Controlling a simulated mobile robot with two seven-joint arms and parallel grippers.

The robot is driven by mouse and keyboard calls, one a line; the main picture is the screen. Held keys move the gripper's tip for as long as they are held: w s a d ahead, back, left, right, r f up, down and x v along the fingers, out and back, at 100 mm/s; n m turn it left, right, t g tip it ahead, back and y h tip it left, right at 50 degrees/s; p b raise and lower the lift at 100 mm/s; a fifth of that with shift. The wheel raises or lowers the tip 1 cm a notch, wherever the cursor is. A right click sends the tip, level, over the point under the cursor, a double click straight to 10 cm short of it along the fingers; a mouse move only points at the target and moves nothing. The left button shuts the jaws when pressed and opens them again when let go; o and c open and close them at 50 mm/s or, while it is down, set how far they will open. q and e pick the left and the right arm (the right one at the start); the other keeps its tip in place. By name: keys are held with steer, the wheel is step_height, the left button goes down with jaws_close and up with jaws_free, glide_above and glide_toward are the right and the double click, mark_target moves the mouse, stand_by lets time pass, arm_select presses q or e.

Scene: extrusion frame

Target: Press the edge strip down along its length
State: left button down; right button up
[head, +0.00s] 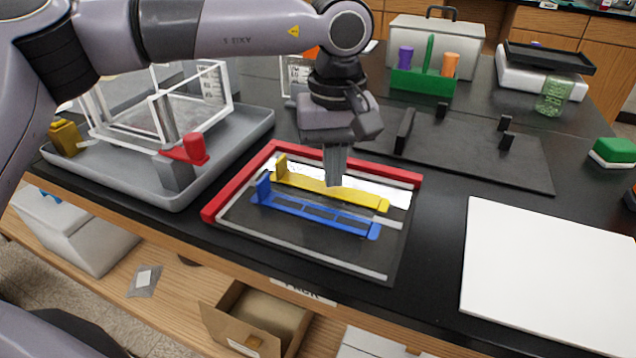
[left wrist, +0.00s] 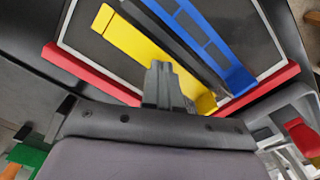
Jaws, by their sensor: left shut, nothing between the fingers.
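A dark panel (head: 300,238) lies flat on the black bench, with red strips (head: 238,181) along its left and back sides and pale grey strips inside them. I cannot tell for sure which is the edge strip. A yellow bar (head: 358,195) and a blue bar (head: 320,215) with upright end tabs lie across it. My left gripper (head: 335,184) points down with its fingers shut and empty, over the yellow bar; contact is unclear. In the left wrist view the fingers (left wrist: 163,85) show near the yellow bar (left wrist: 140,45), with the blue bar beyond. My right gripper is out of view.
A grey tray (head: 255,125) with a clear frame and red clamp stands left. A dark plate with black posts (head: 480,155) lies behind right, a white board (head: 550,270) at right. A green holder (head: 420,82) stands at the back.

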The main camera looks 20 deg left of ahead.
mark_target(364, 198)
arm_select(q)
steer(key=shift+f+b, duration=0.35)
steer(key=shift+f, duration=0.3)
steer(key=shift+s+f, duration=0.1)
steer(key=shift+f, duration=0.05)
stand_by(0.6)
steer(key=shift+r+p, duration=0.75)
steer(key=shift+r, duration=0.2)
steer(key=shift+d+p, duration=0.35)
steer(key=shift+d, duration=2.05)
steer(key=shift+f+b, duration=0.55)
steer(key=shift+f, duration=0.2)
